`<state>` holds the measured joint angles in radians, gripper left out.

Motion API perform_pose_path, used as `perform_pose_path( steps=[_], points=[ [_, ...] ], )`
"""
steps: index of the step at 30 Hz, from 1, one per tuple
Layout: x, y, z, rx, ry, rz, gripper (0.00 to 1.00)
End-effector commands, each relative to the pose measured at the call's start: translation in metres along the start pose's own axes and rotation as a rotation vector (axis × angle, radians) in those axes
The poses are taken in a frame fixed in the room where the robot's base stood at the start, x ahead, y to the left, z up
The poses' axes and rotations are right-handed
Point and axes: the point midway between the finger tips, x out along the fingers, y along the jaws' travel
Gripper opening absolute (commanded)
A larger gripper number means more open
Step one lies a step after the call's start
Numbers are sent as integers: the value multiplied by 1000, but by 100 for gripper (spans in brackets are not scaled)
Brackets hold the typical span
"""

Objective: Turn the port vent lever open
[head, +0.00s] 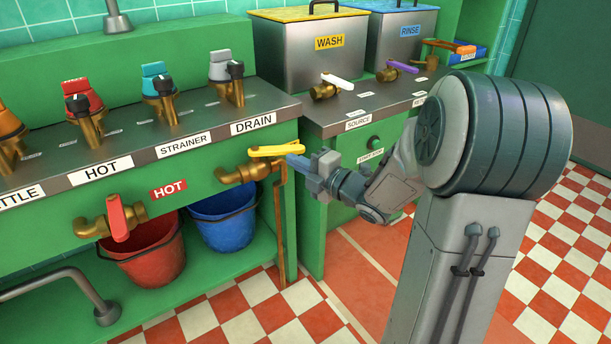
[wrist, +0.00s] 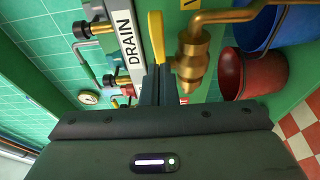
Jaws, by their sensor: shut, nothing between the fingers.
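No label reading "port vent" is legible in either view. My gripper (head: 298,161) is shut and empty, with its fingertips close to the right end of a yellow lever (head: 272,151). The lever lies about level on a brass valve (head: 245,173) below the DRAIN label. In the wrist view the yellow lever (wrist: 156,38) lies just beyond my shut fingers (wrist: 157,75), with the brass valve (wrist: 193,62) to its right. I cannot tell whether the fingers touch the lever. A red lever (head: 117,218) hangs down on the HOT valve at the left.
WASH (head: 282,65) and RINSE (head: 395,48) tanks stand behind, with white-levered and purple-levered taps. Red (head: 150,258) and blue (head: 222,222) buckets sit under the counter. A brass pipe (head: 279,235) runs down near my gripper. The checkered floor is clear at right.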

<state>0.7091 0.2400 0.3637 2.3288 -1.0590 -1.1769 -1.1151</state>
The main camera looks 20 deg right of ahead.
Motion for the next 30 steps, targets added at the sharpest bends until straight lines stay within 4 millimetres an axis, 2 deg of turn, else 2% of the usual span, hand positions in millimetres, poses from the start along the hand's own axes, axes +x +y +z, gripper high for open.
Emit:
perform_pose_path(
  steps=[6, 20, 30],
  points=[
    [7, 0, 7, 0, 1, 0, 0],
    [7, 1, 11, 1, 14, 1, 0],
    [18, 2, 26, 0, 193, 2, 0]
  ],
)
